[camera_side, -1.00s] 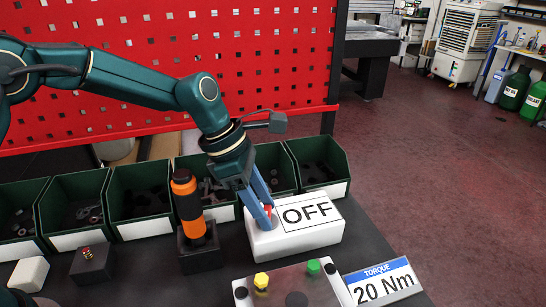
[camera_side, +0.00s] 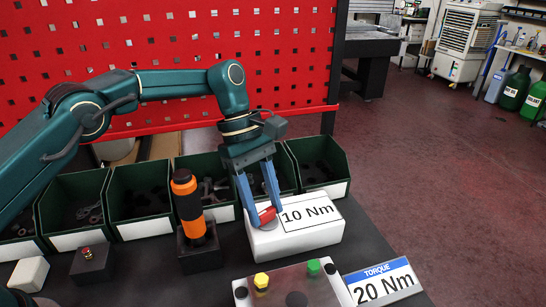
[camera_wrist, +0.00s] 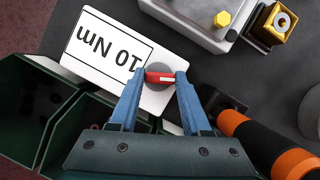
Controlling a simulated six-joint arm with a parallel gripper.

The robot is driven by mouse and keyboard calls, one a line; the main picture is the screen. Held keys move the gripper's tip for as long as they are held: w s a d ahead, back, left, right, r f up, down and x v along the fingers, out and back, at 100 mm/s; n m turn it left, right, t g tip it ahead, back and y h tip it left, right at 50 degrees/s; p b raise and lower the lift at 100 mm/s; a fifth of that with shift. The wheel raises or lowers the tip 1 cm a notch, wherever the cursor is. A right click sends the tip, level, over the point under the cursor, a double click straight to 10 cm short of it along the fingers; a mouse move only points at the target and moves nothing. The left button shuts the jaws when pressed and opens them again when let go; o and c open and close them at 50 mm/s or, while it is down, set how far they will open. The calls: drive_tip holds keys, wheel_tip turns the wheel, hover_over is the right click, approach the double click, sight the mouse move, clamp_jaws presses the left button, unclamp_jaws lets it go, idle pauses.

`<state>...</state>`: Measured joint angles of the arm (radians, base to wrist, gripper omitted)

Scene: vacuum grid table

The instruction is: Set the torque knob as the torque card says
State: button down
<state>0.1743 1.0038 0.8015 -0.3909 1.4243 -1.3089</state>
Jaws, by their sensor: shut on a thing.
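The torque knob (camera_side: 267,215) is a red bar on a grey disc on top of a white box (camera_side: 318,238). The box's display (camera_side: 308,213) reads 10 Nm. The torque card (camera_side: 381,282) at the front right reads TORQUE 20 Nm. My gripper (camera_side: 261,213) comes down from above with its blue fingers shut on the red knob. In the wrist view the knob (camera_wrist: 160,77) lies between the two fingertips (camera_wrist: 159,76), and the display (camera_wrist: 108,48) appears upside down.
An orange and black tool (camera_side: 188,207) stands upright in a dark holder just left of the box. Green bins (camera_side: 141,228) line the back. A grey plate (camera_side: 292,285) with yellow and green knobs lies in front. A red-button box (camera_side: 91,262) sits at the left.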

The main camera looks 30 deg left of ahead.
drive_tip(key=shift+m, duration=0.6)
idle(0.3)
drive_tip(key=shift+c, duration=1.8)
unclamp_jaws()
drive_tip(key=shift+n, duration=0.5)
